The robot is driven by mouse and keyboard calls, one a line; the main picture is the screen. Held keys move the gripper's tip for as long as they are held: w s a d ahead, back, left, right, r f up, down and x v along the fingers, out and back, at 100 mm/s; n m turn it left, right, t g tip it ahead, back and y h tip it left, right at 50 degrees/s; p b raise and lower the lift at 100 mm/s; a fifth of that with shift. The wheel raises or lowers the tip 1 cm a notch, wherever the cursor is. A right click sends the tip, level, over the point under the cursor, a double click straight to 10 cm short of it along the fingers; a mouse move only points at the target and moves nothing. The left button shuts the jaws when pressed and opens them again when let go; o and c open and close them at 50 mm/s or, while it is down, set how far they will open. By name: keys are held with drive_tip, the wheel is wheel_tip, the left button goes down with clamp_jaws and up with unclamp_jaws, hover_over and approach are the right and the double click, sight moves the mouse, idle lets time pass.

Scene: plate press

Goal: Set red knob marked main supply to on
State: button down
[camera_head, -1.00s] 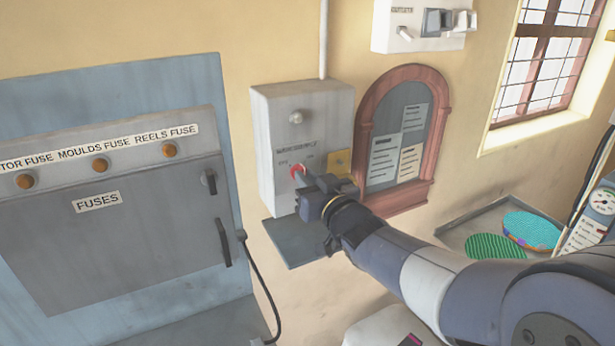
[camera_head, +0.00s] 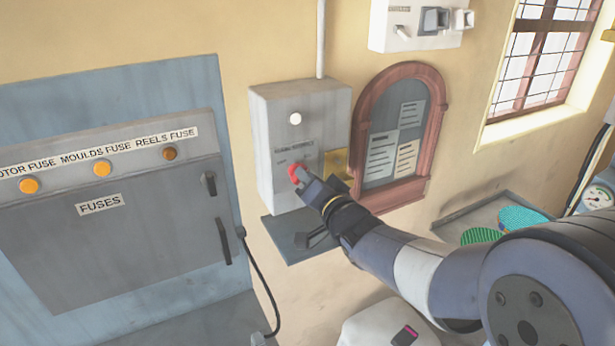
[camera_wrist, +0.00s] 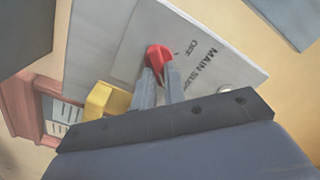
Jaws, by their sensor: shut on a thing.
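The red knob (camera_head: 294,169) sits on the front of the grey main supply box (camera_head: 267,150) on the wall. My gripper (camera_head: 300,177) is shut on the knob, with the arm reaching in from the lower right. In the wrist view the knob (camera_wrist: 157,55) shows between the tips of the two fingers (camera_wrist: 158,74). The "OFF" mark and part of the "MAIN SUPPLY" label are readable beside it; the other mark is hidden there. The round lamp (camera_head: 295,118) above the knob is bright white.
A grey shelf (camera_head: 284,238) juts out below the box. The fuse panel (camera_head: 130,220) with three orange lamps stands left; two glow brightly, the right one is dimmer. An arched notice board (camera_head: 385,185) hangs right.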

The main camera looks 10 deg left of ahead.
idle(0.4)
drive_tip(key=c, duration=1.5)
unclamp_jaws()
drive_tip(key=shift+o, duration=0.2)
drive_tip(key=b+v, duration=0.2)
drive_tip(key=v, duration=0.8)
drive_tip(key=shift+s+d, duration=0.3)
drive_tip(key=shift+a, duration=0.1)
